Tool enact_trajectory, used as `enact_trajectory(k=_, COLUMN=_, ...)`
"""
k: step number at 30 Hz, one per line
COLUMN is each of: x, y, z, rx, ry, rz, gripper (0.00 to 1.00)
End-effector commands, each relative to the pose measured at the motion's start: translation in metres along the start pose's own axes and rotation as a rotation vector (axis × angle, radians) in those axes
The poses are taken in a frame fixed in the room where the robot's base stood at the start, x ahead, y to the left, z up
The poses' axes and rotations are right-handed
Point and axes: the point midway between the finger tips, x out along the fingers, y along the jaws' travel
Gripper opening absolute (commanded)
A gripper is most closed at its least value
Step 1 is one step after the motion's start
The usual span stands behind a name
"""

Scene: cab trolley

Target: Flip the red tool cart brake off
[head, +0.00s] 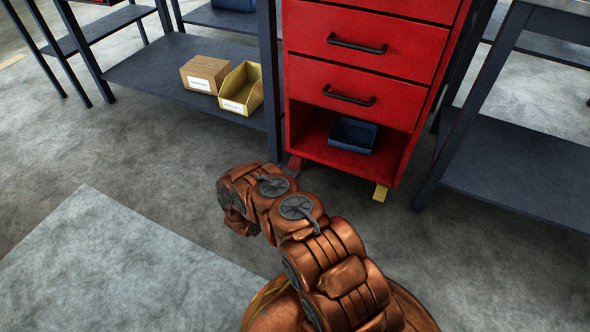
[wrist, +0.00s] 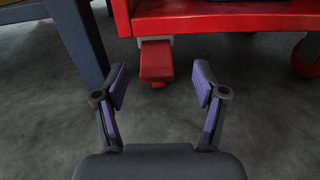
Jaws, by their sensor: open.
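The red tool cart (head: 380,45) stands at the upper right of centre in the head view. Its red brake pedal (head: 294,165) sticks out low at the cart's front left corner. In the wrist view the pedal (wrist: 156,60) hangs below the cart's red bottom edge (wrist: 220,18) and points towards me. My gripper (wrist: 160,84) is open and empty, with its two fingers spread to the left and right of the pedal's line. The pedal appears ahead of the fingertips; I cannot tell the exact gap. In the head view my arm hides the fingers.
A yellow pedal (head: 380,193) sits at the cart's front right corner. A red caster (wrist: 307,56) shows at right in the wrist view. Dark bench legs (head: 270,80) stand close left of the cart, another bench (head: 520,165) to the right. The floor in front is clear.

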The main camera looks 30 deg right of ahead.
Motion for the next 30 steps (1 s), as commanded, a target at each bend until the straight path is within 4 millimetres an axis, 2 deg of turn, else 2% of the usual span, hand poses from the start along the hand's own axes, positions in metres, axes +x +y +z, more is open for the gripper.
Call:
enact_trajectory(k=1, x=-0.002, y=0.001, z=-0.012, rx=-0.005, ry=0.002, rz=0.012, gripper=0.71)
enact_trajectory(k=6, x=-0.003, y=0.003, z=-0.024, rx=-0.012, ry=0.005, rz=0.033, gripper=0.71)
enact_trajectory(k=11, x=0.013, y=0.004, z=-0.025, rx=-0.01, ry=0.003, rz=0.034, gripper=0.71)
enact_trajectory(k=21, x=0.06, y=0.004, z=-0.026, rx=-0.013, ry=0.006, rz=0.032, gripper=0.71)
enact_trajectory(k=30, x=0.072, y=0.006, z=-0.023, rx=-0.014, ry=0.006, rz=0.034, gripper=0.71)
